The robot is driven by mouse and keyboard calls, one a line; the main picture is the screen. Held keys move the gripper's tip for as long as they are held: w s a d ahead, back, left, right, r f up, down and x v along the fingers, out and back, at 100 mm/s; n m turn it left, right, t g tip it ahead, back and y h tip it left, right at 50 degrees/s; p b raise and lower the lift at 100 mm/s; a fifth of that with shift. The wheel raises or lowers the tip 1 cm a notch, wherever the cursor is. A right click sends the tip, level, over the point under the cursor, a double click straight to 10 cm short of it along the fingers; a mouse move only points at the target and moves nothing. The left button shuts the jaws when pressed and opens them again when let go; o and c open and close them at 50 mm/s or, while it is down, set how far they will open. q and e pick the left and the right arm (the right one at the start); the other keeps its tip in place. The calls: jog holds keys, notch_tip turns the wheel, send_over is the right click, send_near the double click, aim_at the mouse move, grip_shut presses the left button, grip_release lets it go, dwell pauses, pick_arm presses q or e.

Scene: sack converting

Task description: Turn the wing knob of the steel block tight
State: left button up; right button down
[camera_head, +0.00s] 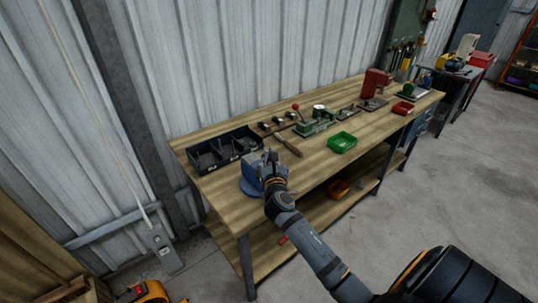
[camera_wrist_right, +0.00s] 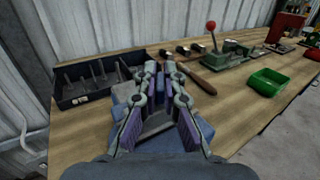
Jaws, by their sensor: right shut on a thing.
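A blue vise-like block (camera_head: 250,172) on a round blue base (camera_head: 248,191) stands at the near left front edge of the workbench. My right gripper (camera_head: 268,158) is at its right side and top, its fingers closed in on something there. In the right wrist view the fingers of the right gripper (camera_wrist_right: 160,70) reach forward over the blue body (camera_wrist_right: 122,98). The wing knob and the steel block are mostly hidden by the fingers, so I cannot tell the knob's angle. My left gripper is not in view.
A black divided bin (camera_head: 222,150) stands just behind the block. Bare bench top (camera_head: 310,165) lies between.

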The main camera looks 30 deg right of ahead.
jog(key=c, duration=1.5)
grip_release()
jog(key=shift+o, duration=0.2)
jog(key=v, duration=1.2)
